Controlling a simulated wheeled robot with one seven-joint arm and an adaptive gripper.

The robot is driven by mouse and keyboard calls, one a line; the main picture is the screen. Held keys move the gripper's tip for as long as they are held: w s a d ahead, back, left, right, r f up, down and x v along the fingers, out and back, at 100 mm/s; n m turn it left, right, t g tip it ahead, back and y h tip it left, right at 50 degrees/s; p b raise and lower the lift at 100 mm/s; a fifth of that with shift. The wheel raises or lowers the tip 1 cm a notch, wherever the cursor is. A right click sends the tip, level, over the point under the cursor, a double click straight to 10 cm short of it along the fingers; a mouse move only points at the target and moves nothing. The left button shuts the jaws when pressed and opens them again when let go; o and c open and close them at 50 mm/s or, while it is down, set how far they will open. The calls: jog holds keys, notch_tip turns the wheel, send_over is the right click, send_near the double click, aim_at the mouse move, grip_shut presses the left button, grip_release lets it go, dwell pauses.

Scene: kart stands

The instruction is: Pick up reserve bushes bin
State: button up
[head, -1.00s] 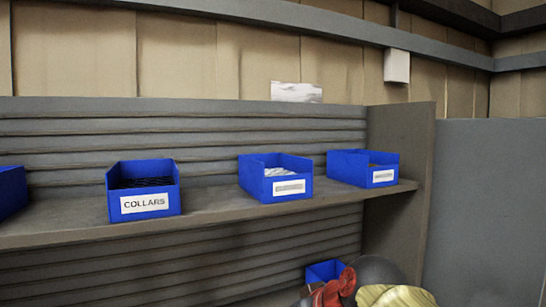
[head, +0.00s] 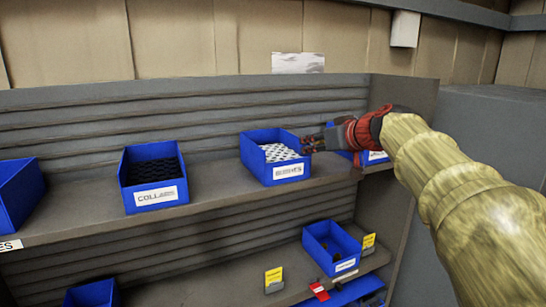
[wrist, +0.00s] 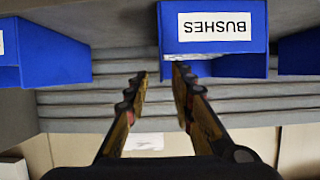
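A blue bin labelled BUSHES (head: 262,165) stands on the upper shelf, filled with pale round parts. It also shows upside down in the wrist view (wrist: 213,64), ahead of the fingers. My gripper (head: 308,145) is at the bin's right side in the head view; whether it touches is unclear. In the wrist view my gripper (wrist: 158,78) has its fingers apart with nothing between them, the right finger's tip overlapping the bin's left edge. No label reading "reserve" is legible. A blue bin (head: 317,254) on the lower shelf has an unreadable label and a few dark parts.
The COLLARS bin (head: 153,172) stands to the left on the upper shelf (head: 215,199). Another blue bin (head: 345,156) is partly hidden behind my gripper. Yellow cards (head: 274,277) and a red tag (head: 319,291) sit along the lower shelf. A side panel (head: 405,115) closes the right.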

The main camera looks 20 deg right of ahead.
jog(key=p+x, duration=0.1)
jog(key=x, duration=0.1)
jog(key=p+x, duration=0.1)
jog(key=x, duration=0.1)
jog(key=shift+w+a+r, duration=0.1)
jog(key=shift+w, duration=0.25)
jog(key=shift+s, duration=0.1)
jog(key=shift+c, duration=0.4)
grip_shut()
dwell(0.4)
jog(key=shift+r, duration=0.15)
